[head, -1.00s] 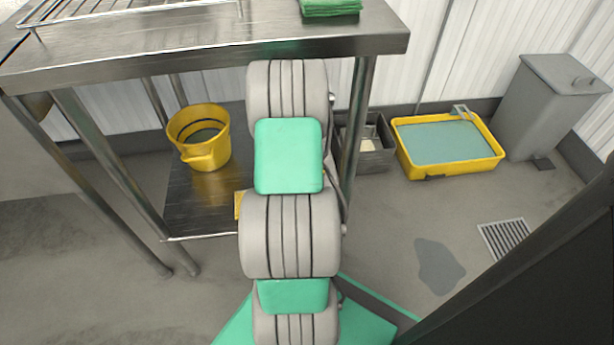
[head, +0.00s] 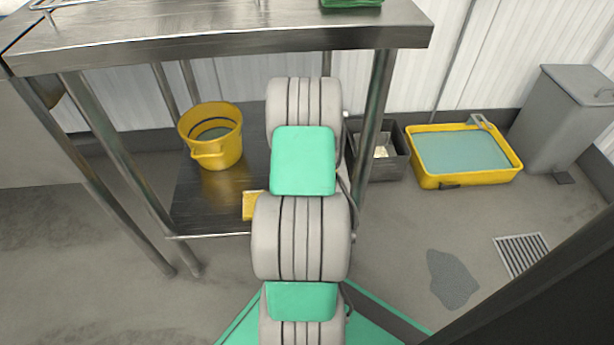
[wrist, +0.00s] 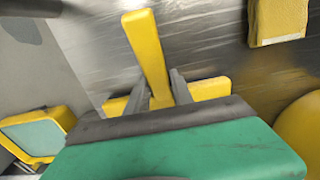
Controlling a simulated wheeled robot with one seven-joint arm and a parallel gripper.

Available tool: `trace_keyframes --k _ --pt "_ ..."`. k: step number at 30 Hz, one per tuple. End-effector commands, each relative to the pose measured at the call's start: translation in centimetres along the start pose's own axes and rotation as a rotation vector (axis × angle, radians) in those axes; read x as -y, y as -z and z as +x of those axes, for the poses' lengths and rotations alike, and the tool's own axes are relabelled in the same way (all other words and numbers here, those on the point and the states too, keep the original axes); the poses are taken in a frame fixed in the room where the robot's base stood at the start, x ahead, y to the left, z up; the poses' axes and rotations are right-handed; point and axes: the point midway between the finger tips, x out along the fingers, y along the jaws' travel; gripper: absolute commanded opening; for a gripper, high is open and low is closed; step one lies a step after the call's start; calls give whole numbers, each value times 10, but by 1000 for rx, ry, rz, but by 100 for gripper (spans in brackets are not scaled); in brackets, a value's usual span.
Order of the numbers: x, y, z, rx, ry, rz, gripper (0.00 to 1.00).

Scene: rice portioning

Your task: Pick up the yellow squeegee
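The yellow squeegee (wrist: 147,48) shows in the wrist view, with its handle pointing up the picture and its crossbar (wrist: 209,89) running behind my fingers. My gripper (wrist: 158,76) has one grey finger on each side of the handle. The fingers look open, with the handle between them and little room on either side. I cannot tell whether they touch it. The squeegee is over the metal lower shelf (wrist: 95,52); any gap beneath it is unclear. In the head view my arm hides the squeegee and my gripper.
A yellow bucket (head: 213,152) and a yellow sponge-like block (head: 249,206) are on the lower shelf, under the steel table (head: 220,35). A grey box (head: 389,168), a yellow tray (head: 465,180) and a grey bin (head: 560,125) stand to the right.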

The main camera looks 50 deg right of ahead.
Motion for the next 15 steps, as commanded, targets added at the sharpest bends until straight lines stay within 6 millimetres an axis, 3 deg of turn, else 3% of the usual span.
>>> trace_keyframes --k 9,15 --pt "0 0 0 0 0 0 1" --pt "0 0 0 0 0 0 0"
